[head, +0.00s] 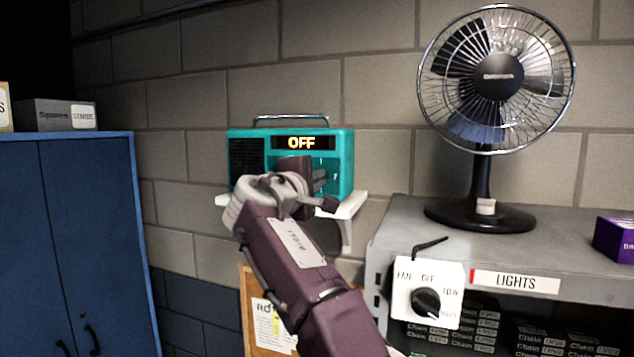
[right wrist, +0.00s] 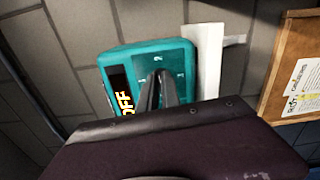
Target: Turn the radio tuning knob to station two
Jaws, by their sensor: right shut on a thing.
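The teal radio (head: 345,160) sits on a small white wall shelf (head: 352,203), and its display (head: 302,142) reads OFF. My right gripper (head: 318,180) reaches up to the radio's front, at the right part of its face. In the right wrist view, its dark fingers (right wrist: 158,84) are close together against the teal radio face (right wrist: 138,68), with small white marks around them. They are shut on the tuning knob, which the fingers hide. I cannot read the knob's pointer. My left gripper is not in view.
A black fan (head: 497,75) stands on the grey shelf unit (head: 400,225) at right. A white fan switch panel (head: 398,300) with a black knob hangs on its front. A blue cabinet (head: 90,215) stands at left, and a cork board (head: 255,325) is below the radio.

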